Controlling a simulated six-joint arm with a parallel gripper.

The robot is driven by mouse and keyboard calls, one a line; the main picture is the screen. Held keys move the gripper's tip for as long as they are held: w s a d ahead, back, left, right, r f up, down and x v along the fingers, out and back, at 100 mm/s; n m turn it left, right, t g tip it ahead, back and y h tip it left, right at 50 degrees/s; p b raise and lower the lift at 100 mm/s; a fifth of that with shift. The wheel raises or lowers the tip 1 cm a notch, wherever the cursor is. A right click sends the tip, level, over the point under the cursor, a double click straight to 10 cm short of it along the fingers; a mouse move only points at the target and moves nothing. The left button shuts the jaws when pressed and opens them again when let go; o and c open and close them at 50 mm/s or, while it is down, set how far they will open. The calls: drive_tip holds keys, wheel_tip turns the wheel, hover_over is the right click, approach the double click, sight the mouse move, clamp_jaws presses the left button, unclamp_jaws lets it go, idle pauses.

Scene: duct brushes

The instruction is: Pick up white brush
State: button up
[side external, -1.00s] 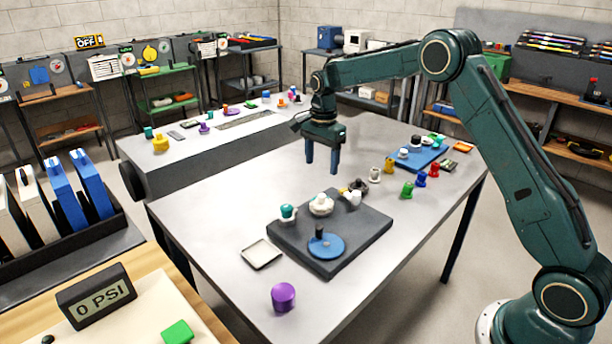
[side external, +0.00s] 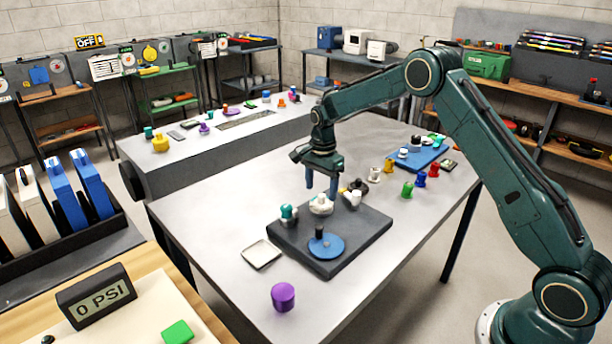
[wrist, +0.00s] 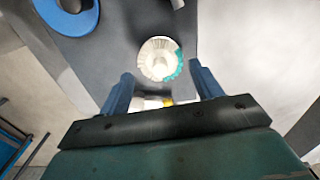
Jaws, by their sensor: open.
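A white round brush (side external: 321,204) stands on the dark square board (side external: 366,235) on the table. A smaller white piece (side external: 352,199) stands to its right. In the wrist view, a white ribbed round (wrist: 157,60) with a teal patch shows ahead of my fingers (wrist: 160,82). A white and yellow shape between the fingers is partly hidden by my gripper, and I cannot tell which piece it is.
A blue disc (side external: 328,247) with a dark peg lies at the board's front. A small tray (side external: 262,254) and a purple cylinder (side external: 283,297) are nearer. Several coloured pieces and a blue mat (side external: 421,157) lie right.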

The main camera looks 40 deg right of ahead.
sight(321, 195)
drive_tip(key=shift+d+f, duration=0.1)
drive_tip(key=shift+f, duration=2.05)
drive_tip(key=c, duration=1.2)
drive_tip(key=shift+r, duration=0.2)
wheel_tip(321, 195, up, 20)
drive_tip(key=shift+f, duration=0.15)
